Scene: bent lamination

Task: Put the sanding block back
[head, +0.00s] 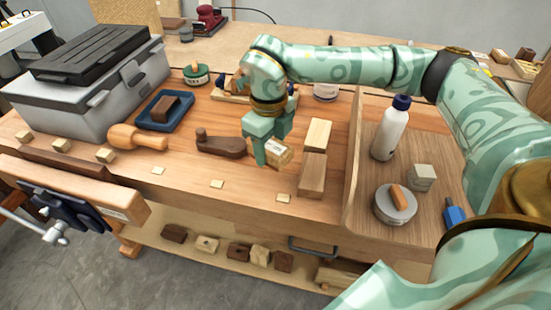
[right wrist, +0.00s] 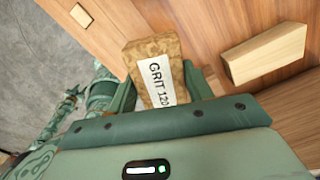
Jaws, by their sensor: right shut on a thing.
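The sanding block (head: 280,153) is a small tan cork-like block with a white label. In the right wrist view the sanding block (right wrist: 155,68) reads "GRIT 120". My right gripper (head: 269,147) is shut on it, one finger on each side, over the middle of the workbench (head: 190,173). I cannot tell whether the block touches the bench top or hangs just above it. My left gripper is not in view.
A wooden tray (head: 350,205) holds a white bottle (head: 390,130), a round tin (head: 395,206) and a grey block (head: 421,178). A blue tray (head: 183,122) holds a dark block.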

